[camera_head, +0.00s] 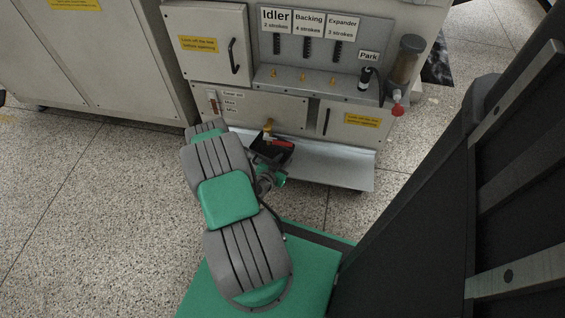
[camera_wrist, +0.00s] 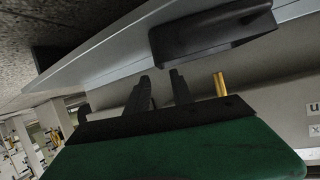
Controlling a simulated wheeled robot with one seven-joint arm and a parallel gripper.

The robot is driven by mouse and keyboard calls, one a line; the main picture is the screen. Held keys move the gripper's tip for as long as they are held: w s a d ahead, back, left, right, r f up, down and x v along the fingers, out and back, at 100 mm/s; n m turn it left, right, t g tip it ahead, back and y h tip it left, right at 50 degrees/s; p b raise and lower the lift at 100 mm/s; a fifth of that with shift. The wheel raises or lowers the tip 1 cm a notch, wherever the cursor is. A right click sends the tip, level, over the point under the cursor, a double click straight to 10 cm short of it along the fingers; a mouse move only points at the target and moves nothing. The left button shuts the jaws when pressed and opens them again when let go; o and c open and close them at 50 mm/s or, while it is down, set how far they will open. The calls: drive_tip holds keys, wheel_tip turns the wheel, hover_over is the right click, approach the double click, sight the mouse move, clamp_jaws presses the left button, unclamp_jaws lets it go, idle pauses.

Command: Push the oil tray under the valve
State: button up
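The black oil tray (camera_head: 262,154) lies on the metal ledge at the foot of the machine in the head view. A brass valve (camera_head: 267,127) sticks out of the panel just behind and above it, with a red part (camera_head: 281,143) beside it over the tray. The tray (camera_wrist: 210,32) also shows large at the top of the wrist view. My gripper (camera_wrist: 160,76) has its two dark fingers apart with an empty gap, pointing toward the tray. In the head view my arm hides most of the gripper; contact with the tray is unclear.
The metal ledge (camera_head: 340,172) is bare to the right of the tray. The machine front (camera_head: 250,107) rises behind it with labels and a door handle. A grey cabinet (camera_head: 95,60) stands at left. The speckled floor (camera_head: 90,200) is open at left.

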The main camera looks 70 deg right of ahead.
drive_tip(key=b+x, duration=0.2)
drive_tip(key=x, duration=0.3)
drive_tip(key=shift+s+d+f, duration=0.1)
drive_tip(key=shift+d+f, duration=0.15)
drive_tip(key=shift+f, duration=0.05)
drive_tip(key=shift+d, duration=0.45)
drive_tip(key=shift+c, duration=0.2)
clamp_jaws()
idle(0.6)
